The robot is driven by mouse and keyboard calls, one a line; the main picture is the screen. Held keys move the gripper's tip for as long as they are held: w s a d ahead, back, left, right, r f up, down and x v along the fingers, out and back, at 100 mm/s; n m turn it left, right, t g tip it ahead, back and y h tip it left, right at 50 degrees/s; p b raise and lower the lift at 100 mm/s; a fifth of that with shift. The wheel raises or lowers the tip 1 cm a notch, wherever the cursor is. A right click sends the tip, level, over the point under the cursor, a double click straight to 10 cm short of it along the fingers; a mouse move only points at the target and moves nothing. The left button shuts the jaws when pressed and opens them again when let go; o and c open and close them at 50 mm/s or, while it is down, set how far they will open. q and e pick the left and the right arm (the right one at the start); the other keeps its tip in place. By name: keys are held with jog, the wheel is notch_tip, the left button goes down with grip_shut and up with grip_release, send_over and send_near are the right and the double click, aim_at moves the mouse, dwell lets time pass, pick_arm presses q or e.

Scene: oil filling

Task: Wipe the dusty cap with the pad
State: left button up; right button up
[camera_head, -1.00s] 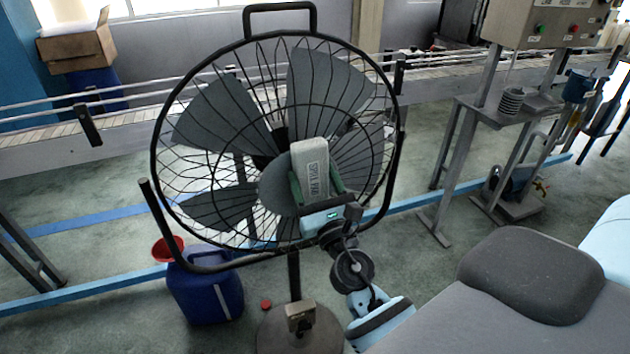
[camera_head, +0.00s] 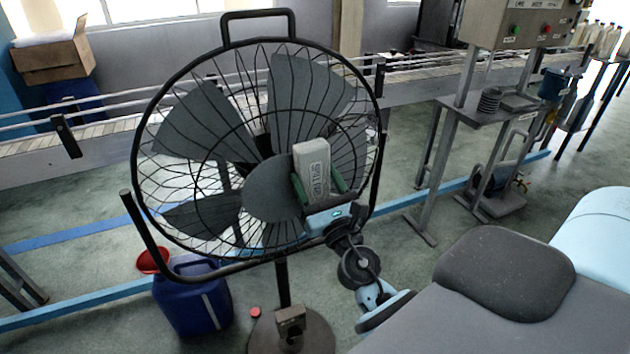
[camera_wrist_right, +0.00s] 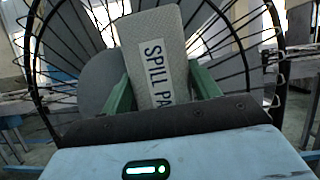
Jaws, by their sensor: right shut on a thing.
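My right gripper (camera_head: 319,188) is shut on a pale grey pad (camera_head: 312,164) lettered "SPILL PAD". It holds the pad upright in front of the fan, right of the fan's round grey hub (camera_head: 268,190). The pad (camera_wrist_right: 155,35) fills the middle of the right wrist view, between the green fingers, with fan wires behind it. I cannot tell whether the pad touches the fan. A small red cap (camera_head: 255,312) lies on the floor by the fan's base, well below the pad. Dust on it is too small to tell. My left gripper is not in view.
The black wire fan guard (camera_head: 158,120) stands close before me on a round base (camera_head: 318,335). A blue jerrycan (camera_head: 195,303) and a red funnel (camera_head: 152,260) stand to its left. A conveyor (camera_head: 100,175) runs behind.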

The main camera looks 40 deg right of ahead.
jog(key=shift+a, duration=0.15)
jog(key=shift+w+a, duration=0.2)
jog(key=shift+a, duration=0.75)
jog(key=shift+w+a, duration=0.2)
jog(key=shift+a, duration=0.7)
jog(key=s+a, duration=0.1)
jog(key=s, duration=0.5)
jog(key=shift+a, duration=0.2)
jog(key=shift+s+a+b, duration=0.15)
jog(key=shift+s+a, duration=0.05)
jog(key=shift+s, duration=0.5)
jog(key=shift+s+a+b, duration=0.15)
jog(key=shift+s, duration=0.55)
